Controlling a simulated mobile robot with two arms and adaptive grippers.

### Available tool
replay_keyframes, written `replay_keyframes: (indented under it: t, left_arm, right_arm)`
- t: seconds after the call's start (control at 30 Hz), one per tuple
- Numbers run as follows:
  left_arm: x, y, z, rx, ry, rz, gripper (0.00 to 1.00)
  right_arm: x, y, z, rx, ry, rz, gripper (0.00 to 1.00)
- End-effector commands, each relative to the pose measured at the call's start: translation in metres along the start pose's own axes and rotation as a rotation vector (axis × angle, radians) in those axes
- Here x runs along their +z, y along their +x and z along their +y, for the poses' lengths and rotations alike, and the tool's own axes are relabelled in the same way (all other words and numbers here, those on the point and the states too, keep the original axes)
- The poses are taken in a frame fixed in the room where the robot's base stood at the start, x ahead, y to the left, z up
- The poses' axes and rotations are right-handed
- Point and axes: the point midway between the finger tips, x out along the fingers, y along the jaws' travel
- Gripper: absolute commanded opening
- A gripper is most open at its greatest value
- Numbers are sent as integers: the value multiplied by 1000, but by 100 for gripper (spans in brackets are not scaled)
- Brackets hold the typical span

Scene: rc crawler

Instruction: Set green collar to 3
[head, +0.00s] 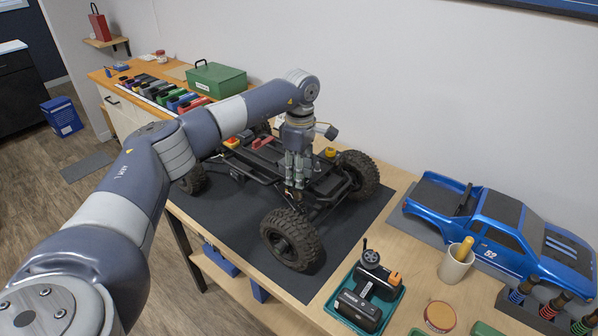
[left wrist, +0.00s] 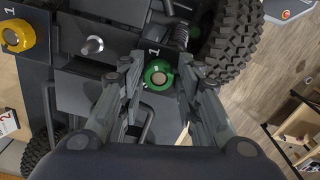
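The crawler chassis (head: 262,152) stands on its wheels on a dark mat, without a body shell. My left gripper (head: 297,185) points down over its near right end. In the left wrist view the green collar (left wrist: 158,74) is a ring around a metallic centre, with a white "1" printed on the plate just above it. The two fingers of my left gripper (left wrist: 159,80) stand open on either side of it, with a small gap on each side. The head view hides the green collar behind the gripper. A yellow collar (left wrist: 17,37), with another "1" beside it, sits further left. My right gripper is out of view.
Large tyres (head: 291,238) stand close to the gripper. A blue truck shell (head: 497,232) lies at the right. A green tray (head: 366,298), a cup (head: 455,267) and a rack of shocks (head: 545,312) stand at the front right. Bare mat lies left of the near wheel.

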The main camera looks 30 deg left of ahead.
Motion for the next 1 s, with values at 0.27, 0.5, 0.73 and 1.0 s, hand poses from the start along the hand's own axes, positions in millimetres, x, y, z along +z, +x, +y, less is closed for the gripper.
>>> replay_keyframes:
  t: [0.27,0.5,0.73,1.0]
  left_arm:
    - [0,0,0,1,-1,1,45]
    - [0,-13,1,5,-1,-1,45]
    - [1,-60,1,7,-1,-2,45]
    - [0,-107,1,4,-2,0,45]
  right_arm:
    - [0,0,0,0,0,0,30]
    - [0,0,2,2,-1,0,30]
    - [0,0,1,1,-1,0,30]
    - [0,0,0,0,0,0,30]
